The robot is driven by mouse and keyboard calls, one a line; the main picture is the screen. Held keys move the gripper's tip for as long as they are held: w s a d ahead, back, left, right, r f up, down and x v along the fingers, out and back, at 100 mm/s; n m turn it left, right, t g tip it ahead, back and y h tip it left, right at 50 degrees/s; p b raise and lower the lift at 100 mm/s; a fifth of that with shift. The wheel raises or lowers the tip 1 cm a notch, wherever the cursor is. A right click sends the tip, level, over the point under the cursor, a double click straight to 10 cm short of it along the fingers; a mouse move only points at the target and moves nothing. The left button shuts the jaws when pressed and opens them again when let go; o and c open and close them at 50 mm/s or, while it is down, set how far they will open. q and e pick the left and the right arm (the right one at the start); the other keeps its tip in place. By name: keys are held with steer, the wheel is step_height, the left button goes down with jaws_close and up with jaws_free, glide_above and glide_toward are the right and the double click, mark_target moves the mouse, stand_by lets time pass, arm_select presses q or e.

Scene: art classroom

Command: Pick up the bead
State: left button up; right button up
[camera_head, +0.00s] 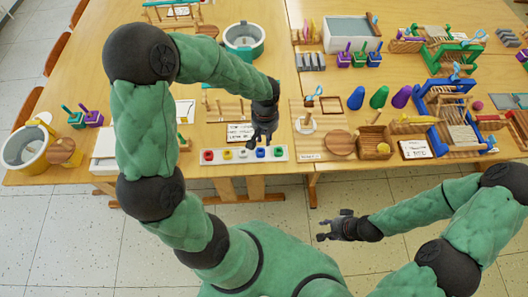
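A white strip (289,154) lies along the front edge of the left table and holds several small coloured pieces. Among them are a red piece (208,155), a yellow piece (227,154) and a blue piece (260,153). They may be beads, but they are too small to tell, and I cannot single out one bead. My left gripper (261,141) points down just above the strip, over its blue and white pieces. Its fingers are too small to show whether they are parted. My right gripper (321,230) is away from the tables, above the floor, with fingers apart and empty.
A card (240,132) lies behind the strip. A round wooden disc (341,143), a wooden box (374,139) and coloured cones (379,97) stand on the right table. A white and teal pot (244,40) and a yellow-banded pot (26,147) stand on the left table.

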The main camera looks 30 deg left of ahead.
arm_select(q)
steer(key=b, duration=0.1)
glide_above(265, 151)
step_height(265, 151, down, 5)
steer(key=shift+r, duration=0.2)
step_height(265, 151, down, 5)
steer(key=b, duration=0.2)
steer(key=shift+b, duration=0.35)
jaws_close()
